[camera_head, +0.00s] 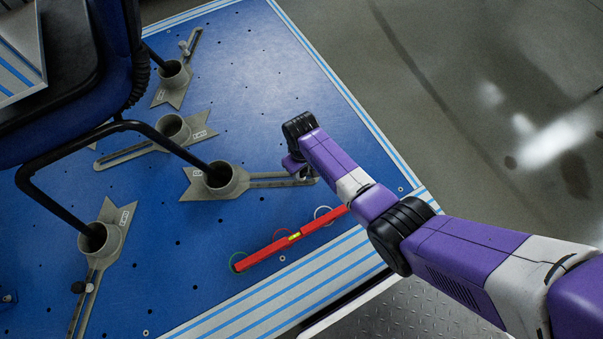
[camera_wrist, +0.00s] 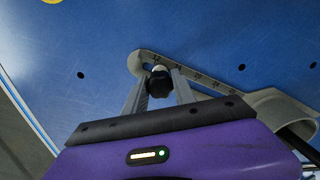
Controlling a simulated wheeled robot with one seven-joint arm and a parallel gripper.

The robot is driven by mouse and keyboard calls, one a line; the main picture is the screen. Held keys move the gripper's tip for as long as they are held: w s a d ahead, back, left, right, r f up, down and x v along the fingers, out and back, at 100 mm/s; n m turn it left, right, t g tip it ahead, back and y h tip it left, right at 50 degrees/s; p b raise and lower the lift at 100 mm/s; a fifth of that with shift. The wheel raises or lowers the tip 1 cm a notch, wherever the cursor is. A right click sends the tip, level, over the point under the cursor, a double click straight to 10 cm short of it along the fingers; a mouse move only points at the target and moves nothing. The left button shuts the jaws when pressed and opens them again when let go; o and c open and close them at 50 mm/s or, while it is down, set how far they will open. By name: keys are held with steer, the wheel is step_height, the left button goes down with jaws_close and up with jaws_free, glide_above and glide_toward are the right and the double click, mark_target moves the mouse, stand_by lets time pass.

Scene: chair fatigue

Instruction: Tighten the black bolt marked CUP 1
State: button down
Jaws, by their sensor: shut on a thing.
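My gripper (camera_wrist: 160,88) is shut on a black bolt (camera_wrist: 159,84) with a knobbed head, seen in the wrist view. The bolt stands at the end of a grey slotted arm with scale marks (camera_wrist: 205,82). In the head view my gripper (camera_head: 303,173) is at the right end of the slotted arm of a grey cup (camera_head: 221,180). A chair leg stands in that cup. The bolt is hidden there by my wrist. The cup's small white label is too small to read.
Other grey cups (camera_head: 104,240) hold chair legs on the blue perforated table (camera_head: 270,90). A red spirit level (camera_head: 290,240) lies near the front striped edge. The table's upper right is clear.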

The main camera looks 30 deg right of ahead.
steer(key=m, duration=0.3)
steer(key=shift+p, duration=0.4)
steer(key=shift+m, duration=0.5)
steer(key=m, duration=0.3)
steer(key=shift+m+p, duration=0.3)
steer(key=shift+m+p, duration=0.3)
steer(key=shift+m, duration=1.9)
